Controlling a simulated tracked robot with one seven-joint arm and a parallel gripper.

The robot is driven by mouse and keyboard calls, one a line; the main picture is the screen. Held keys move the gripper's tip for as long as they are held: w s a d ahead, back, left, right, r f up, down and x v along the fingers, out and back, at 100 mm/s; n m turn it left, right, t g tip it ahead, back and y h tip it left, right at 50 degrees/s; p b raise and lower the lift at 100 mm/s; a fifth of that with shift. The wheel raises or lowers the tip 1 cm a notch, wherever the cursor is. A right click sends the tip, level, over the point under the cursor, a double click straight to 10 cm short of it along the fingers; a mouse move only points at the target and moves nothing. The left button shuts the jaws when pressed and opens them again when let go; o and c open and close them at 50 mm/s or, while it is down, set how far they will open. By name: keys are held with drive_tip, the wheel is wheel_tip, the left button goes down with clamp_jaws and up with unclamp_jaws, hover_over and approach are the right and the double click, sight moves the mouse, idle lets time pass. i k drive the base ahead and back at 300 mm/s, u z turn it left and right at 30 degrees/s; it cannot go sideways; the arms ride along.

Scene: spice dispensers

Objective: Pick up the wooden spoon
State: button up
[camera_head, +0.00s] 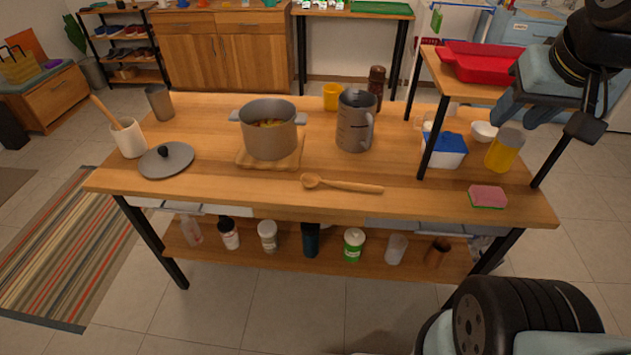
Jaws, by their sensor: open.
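A wooden spoon (345,186) lies flat near the front edge of the wooden table (240,195), its bowl to the left and its handle to the right. Nothing touches or covers it. Another wooden handle (104,110) leans out of a white cup (129,138) at the table's left end; its lower end is hidden in the cup. My arm shows at the right edge, above and below, apart from the spoon.
A grey pot (270,130) on a wooden board, a metal pitcher (355,122) and a grey lid (166,160) stand behind or left of the spoon. A raised shelf (455,80) and a sponge (487,197) are right. Bare tabletop surrounds the spoon. Several jars line the lower shelf (330,263).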

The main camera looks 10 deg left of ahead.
sight(310, 180)
drive_tip(key=z, duration=0.55)
drive_tip(key=i, duration=0.1)
drive_tip(key=u, duration=2.35)
drive_tip(key=k, duration=0.65)
drive_tip(key=z, duration=0.7)
drive_tip(key=i, duration=1)
drive_tip(key=z, duration=0.05)
